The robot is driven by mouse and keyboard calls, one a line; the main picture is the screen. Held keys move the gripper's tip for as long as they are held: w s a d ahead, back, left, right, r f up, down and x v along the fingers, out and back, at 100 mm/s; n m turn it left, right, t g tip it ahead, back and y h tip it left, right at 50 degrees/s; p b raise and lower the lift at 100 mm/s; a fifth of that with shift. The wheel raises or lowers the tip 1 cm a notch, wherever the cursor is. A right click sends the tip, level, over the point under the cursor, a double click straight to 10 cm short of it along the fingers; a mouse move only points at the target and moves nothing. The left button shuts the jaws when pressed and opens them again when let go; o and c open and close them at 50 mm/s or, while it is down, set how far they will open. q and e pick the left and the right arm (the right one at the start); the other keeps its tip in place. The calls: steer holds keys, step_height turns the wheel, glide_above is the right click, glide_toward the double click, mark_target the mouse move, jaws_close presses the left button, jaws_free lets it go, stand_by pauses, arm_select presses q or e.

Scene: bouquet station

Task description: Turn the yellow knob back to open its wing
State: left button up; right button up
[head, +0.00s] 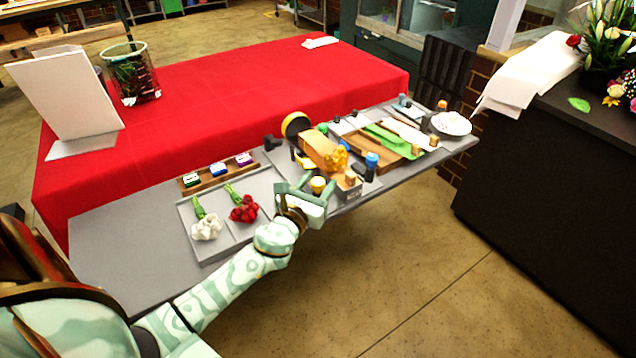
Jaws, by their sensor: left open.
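The yellow knob (318,184) stands upright near the front edge of the grey bench, at the near end of a tan wooden holder (322,148). My left gripper (317,185) is open, with its pale green fingers on either side of the yellow knob. Whether the fingers touch it I cannot tell. My right gripper is not in view.
A grey tray (222,247) with white and red flowers lies left of my gripper. Behind it is a wooden rack (217,178) of small coloured blocks. A green sheet (392,139) and a white plate (451,123) lie to the right. The bench's left end is clear.

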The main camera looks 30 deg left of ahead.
arm_select(q)
steer(key=shift+w, duration=0.15)
steer(key=c, duration=0.9)
steer(key=shift+r+n+y+p, duration=0.1)
steer(key=shift+n+y+p, duration=0.2)
steer(key=shift+n+y, duration=0.6)
steer(key=shift+c, duration=0.2)
steer(key=n+g+y, duration=0.1)
steer(key=y, duration=0.2)
steer(key=o, duration=0.9)
steer(key=shift+o, duration=0.2)
